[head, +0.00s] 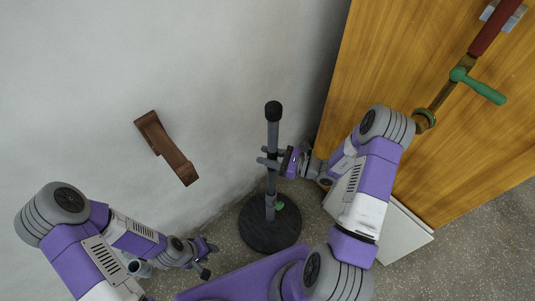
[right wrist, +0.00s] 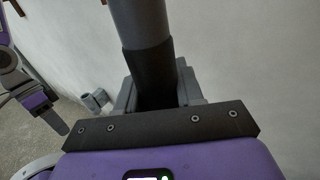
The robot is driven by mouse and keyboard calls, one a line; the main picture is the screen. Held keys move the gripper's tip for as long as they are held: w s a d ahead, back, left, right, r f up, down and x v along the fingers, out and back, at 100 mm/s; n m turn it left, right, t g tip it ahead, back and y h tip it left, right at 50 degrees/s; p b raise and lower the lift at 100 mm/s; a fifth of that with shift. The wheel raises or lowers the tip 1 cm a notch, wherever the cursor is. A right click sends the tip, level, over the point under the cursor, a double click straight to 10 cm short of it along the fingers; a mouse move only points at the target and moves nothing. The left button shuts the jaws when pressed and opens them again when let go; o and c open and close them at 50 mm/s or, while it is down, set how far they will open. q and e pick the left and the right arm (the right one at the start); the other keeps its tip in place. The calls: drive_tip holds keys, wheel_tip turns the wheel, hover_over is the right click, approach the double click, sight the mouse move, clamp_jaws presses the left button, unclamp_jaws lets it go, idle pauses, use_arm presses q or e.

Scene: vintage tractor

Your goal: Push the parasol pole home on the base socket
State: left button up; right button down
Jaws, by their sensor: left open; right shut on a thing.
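The parasol pole (head: 272,134) is a grey upright tube with a black cap on top, standing over the round dark base (head: 269,236). My right gripper (head: 271,157) is shut on the pole at a dark sleeve; this pole (right wrist: 145,55) also shows between the fingers in the right wrist view. My left gripper (head: 207,261) is open and empty, low and left of the base.
A brown bracket (head: 167,149) is on the pale wall at the left. A wooden panel (head: 400,70) with a green-handled rod (head: 478,86) stands at the right. A white board (head: 404,236) lies below it. Speckled floor surrounds the base.

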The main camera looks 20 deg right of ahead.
drive_tip(key=shift+f, duration=0.35)
drive_tip(key=c, duration=0.6)
unclamp_jaws()
drive_tip(key=shift+c, duration=0.2)
drive_tip(key=shift+f, duration=0.1)
drive_tip(key=shift+d, duration=0.15)
drive_tip(key=p+v, duration=0.2)
drive_tip(key=v, duration=0.5)
drive_tip(key=shift+s, duration=0.15)
drive_tip(key=shift+d, duration=0.1)
